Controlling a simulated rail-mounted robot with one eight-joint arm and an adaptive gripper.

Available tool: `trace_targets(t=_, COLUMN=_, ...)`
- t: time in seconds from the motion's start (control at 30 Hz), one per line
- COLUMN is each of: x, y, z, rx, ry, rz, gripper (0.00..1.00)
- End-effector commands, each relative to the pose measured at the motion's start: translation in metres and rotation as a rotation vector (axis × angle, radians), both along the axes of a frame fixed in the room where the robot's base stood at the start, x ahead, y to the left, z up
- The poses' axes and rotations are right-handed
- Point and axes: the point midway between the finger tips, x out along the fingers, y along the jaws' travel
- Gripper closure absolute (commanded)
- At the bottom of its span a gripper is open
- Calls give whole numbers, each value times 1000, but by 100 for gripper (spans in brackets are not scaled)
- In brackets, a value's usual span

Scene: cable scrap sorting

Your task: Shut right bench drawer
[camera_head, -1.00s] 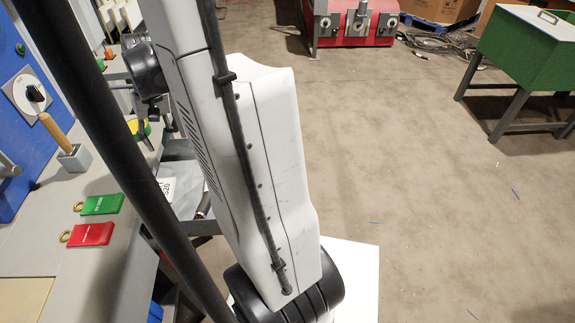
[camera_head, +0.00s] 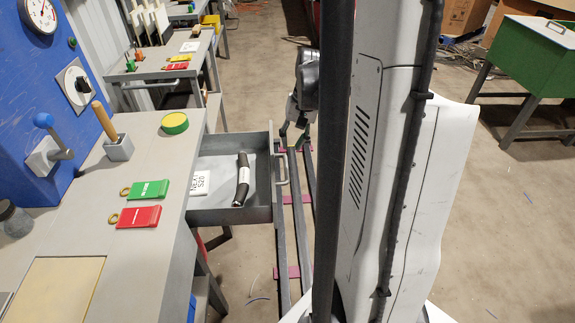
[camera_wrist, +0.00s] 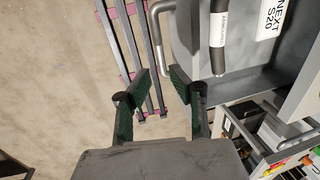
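The grey bench drawer (camera_head: 262,205) is pulled out from under the left workbench in the head view. A dark cable piece with a pale band (camera_head: 242,180) and a white "NEXT S20" label (camera_head: 200,182) lie in it. Its bar handle (camera_head: 283,168) is on the drawer front, facing the aisle. My gripper (camera_head: 297,135) is just beyond the handle in the head view, partly hidden by my arm. In the wrist view my gripper (camera_wrist: 158,85) is open with nothing held. The handle (camera_wrist: 153,35) shows just ahead of the fingertips; I cannot tell whether they touch.
The bench top holds a green tag (camera_head: 148,189), a red tag (camera_head: 138,217), a yellow-green round piece (camera_head: 175,123) and a wooden-handled tool in a grey block (camera_head: 118,148). Floor rails (camera_head: 301,220) run beside the drawer. A green bin (camera_head: 530,55) stands right on open floor.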

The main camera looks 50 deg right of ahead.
Motion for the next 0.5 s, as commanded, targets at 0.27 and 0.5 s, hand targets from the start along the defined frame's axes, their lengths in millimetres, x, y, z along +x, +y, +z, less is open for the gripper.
trace_targets(t=0.27, x=7, y=7, z=-53, rx=0, ry=0, rz=0, gripper=80)
trace_targets(t=0.5, x=10, y=11, z=-77, rx=0, ry=0, rz=0, gripper=80)
